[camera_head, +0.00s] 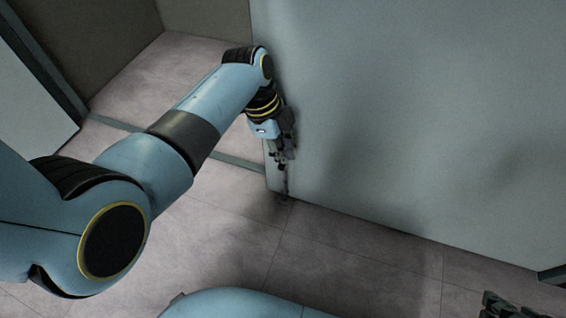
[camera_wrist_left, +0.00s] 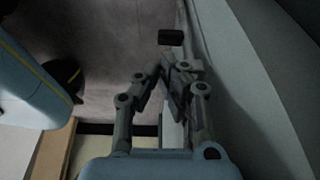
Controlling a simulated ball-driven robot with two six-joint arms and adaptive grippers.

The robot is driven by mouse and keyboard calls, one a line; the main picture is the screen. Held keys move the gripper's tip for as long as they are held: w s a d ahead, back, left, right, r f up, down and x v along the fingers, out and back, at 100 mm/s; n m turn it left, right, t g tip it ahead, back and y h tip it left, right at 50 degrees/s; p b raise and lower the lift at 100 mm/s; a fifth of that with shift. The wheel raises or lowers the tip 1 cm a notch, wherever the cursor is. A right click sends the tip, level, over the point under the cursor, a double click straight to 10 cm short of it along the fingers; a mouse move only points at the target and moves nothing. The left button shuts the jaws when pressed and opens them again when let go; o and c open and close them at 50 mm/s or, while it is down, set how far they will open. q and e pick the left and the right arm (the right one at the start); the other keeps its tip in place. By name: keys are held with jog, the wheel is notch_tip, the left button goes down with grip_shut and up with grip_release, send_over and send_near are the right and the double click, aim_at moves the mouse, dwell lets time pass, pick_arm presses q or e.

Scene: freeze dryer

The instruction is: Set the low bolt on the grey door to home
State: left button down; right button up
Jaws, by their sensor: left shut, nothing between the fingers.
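The grey door (camera_head: 420,110) fills the right of the head view, with its free edge and bottom corner near the middle. A small dark fitting (camera_head: 285,198), likely the low bolt, shows at that bottom corner. In the left wrist view a dark block (camera_wrist_left: 171,37), likely the bolt's handle, lies just beyond the fingertips. My left gripper (camera_head: 282,163) points down along the door's edge, just above the fitting. In the left wrist view its fingers (camera_wrist_left: 168,72) are closed together and empty. Contact with the bolt cannot be told. My right gripper (camera_head: 508,306) shows only partly at the bottom right.
The tiled floor (camera_head: 335,262) is clear below the door. A floor strip (camera_head: 232,160) runs from the door's edge to a frame or panel at the left (camera_head: 35,100). A dark wall (camera_head: 90,35) stands behind. My left arm crosses the left half.

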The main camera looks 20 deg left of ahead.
aim_at(283, 168)
pick_arm(q)
jog(key=shift+f+b, duration=0.4)
jog(key=shift+f, duration=0.45)
jog(key=shift+f+b, duration=0.3)
jog(key=shift+f, duration=0.05)
pick_arm(e)
jog(key=shift+w+f+t, duration=0.15)
jog(key=shift+f+t, duration=0.4)
jog(key=shift+f, duration=0.15)
jog(key=shift+w+f+t, duration=0.1)
jog(key=shift+f+t, duration=0.45)
jog(key=shift+f, duration=0.1)
pick_arm(q)
jog(key=shift+f+b, duration=0.3)
jog(key=shift+f, duration=1.15)
pick_arm(e)
jog(key=shift+f+t, duration=0.25)
jog(key=shift+t, duration=0.15)
pick_arm(q)
jog(key=shift+s, duration=0.1)
